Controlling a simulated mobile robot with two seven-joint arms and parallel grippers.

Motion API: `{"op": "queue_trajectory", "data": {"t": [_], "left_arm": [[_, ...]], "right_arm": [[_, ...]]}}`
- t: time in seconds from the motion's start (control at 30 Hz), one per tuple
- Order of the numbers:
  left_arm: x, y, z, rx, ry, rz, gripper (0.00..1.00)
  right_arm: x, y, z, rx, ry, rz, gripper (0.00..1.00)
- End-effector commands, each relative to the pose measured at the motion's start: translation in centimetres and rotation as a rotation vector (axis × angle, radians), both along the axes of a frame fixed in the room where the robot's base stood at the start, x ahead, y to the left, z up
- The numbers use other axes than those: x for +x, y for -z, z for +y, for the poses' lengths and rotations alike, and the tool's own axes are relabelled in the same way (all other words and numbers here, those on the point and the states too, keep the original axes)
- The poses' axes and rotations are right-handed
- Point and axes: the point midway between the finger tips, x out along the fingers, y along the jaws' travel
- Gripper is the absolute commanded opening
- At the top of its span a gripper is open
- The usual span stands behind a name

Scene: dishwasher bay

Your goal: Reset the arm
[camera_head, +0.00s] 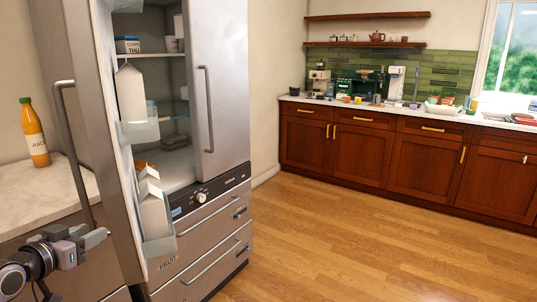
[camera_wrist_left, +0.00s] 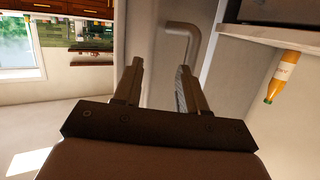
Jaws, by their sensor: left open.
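My left gripper (camera_head: 100,238) is at the lower left of the head view, near the lower part of the open fridge door (camera_head: 112,150) and its long handle (camera_head: 72,145). In the left wrist view its two fingers (camera_wrist_left: 160,76) are apart with nothing between them. The handle's bent end (camera_wrist_left: 185,35) shows just beyond the fingertips there; I cannot tell whether they touch it. My right gripper is in neither view.
White cartons (camera_head: 131,95) stand in the door's shelves. A juice bottle (camera_head: 34,133) stands on the marble counter (camera_head: 45,190) at left; the bottle shows upside down in the left wrist view (camera_wrist_left: 283,78). Wooden floor (camera_head: 370,230) is clear toward the brown cabinets (camera_head: 360,155).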

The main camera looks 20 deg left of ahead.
Motion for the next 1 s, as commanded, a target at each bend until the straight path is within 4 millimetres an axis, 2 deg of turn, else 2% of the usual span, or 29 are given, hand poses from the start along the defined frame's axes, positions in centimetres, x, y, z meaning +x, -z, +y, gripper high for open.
{"op": "queue_trajectory", "data": {"t": [0.03,0.1,0.17,0.2,0.27,0.3,0.4,0.5,0.6,0.7,0.8,1.0], "left_arm": [[-0.4,3.6,-1.7,-0.006,0.011,0.055,0.41],[-1.3,8.3,-4.4,-0.002,0.030,0.121,0.41],[-2.4,12.0,-6.9,0.002,0.051,0.174,0.41],[-3.2,14.2,-8.8,0.002,0.069,0.207,0.41],[-4.7,17.4,-11.8,0.002,0.099,0.250,0.41],[-5.8,19.3,-14.0,0.002,0.122,0.278,0.41],[-8.9,23.2,-19.6,-0.003,0.183,0.332,0.41],[-11.7,25.5,-25.0,-0.014,0.243,0.364,0.41],[-13.9,26.6,-29.2,-0.024,0.291,0.379,0.41],[-15.3,27.0,-31.9,-0.031,0.322,0.384,0.41],[-15.9,27.1,-33.2,-0.034,0.337,0.384,0.41],[-15.9,27.1,-33.3,-0.032,0.340,0.384,0.41]], "right_arm": [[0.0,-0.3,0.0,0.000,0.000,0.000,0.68],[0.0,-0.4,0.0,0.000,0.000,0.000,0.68],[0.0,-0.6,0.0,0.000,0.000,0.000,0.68],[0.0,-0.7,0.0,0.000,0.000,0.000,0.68],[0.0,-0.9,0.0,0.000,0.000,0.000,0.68],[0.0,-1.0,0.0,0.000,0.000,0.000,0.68],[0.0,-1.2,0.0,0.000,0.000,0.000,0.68],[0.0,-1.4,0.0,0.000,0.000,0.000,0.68],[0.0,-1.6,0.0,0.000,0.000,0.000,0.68],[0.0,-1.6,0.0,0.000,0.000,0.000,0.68],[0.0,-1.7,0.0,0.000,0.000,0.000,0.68],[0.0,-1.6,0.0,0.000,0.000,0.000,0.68]]}}
